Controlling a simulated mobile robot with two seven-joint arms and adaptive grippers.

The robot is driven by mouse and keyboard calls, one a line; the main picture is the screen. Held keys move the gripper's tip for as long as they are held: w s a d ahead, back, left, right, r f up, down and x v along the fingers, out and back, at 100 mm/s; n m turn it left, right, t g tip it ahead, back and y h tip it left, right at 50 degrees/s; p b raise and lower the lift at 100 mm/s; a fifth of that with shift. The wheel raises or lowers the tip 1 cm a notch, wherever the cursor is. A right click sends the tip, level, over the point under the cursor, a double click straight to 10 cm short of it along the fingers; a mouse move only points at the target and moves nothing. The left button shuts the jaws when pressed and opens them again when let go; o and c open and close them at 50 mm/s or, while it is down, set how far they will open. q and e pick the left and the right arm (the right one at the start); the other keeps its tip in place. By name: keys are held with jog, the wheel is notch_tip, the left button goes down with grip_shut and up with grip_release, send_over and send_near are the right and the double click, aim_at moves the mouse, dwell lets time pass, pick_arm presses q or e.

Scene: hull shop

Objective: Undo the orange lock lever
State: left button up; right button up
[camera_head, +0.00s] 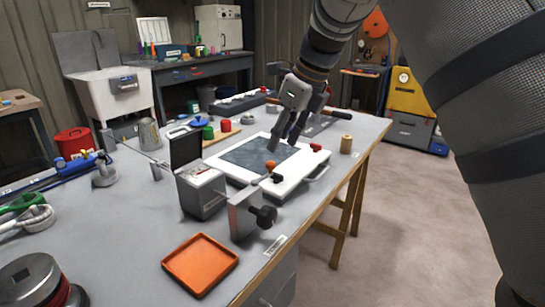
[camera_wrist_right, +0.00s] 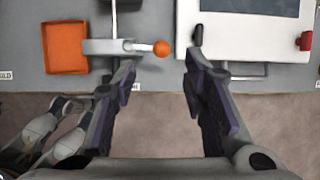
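The orange ball end of the lock lever (camera_head: 271,164) stands beside the near edge of a white-framed panel (camera_head: 297,178). In the right wrist view the orange ball (camera_wrist_right: 162,48) sits at the end of a short grey bar from a pale block (camera_wrist_right: 108,47). My right gripper (camera_head: 283,143) is above the panel, its fingers pointing down and apart. In the right wrist view its two fingers (camera_wrist_right: 160,64) are spread, and the ball shows in the gap nearer the left finger. No contact shows. My left gripper does not show in the head view.
An upright grey plate with a black knob (camera_head: 263,215) and an open grey box (camera_head: 201,195) stand close to the lever. An orange tray (camera_head: 201,265) lies nearer. A red part (camera_head: 316,147) is at the panel's right edge. The floor to the right is clear.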

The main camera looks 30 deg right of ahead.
aim_at(272, 162)
jog(key=x, duration=0.7)
jog(key=shift+d, duration=0.15)
grip_shut()
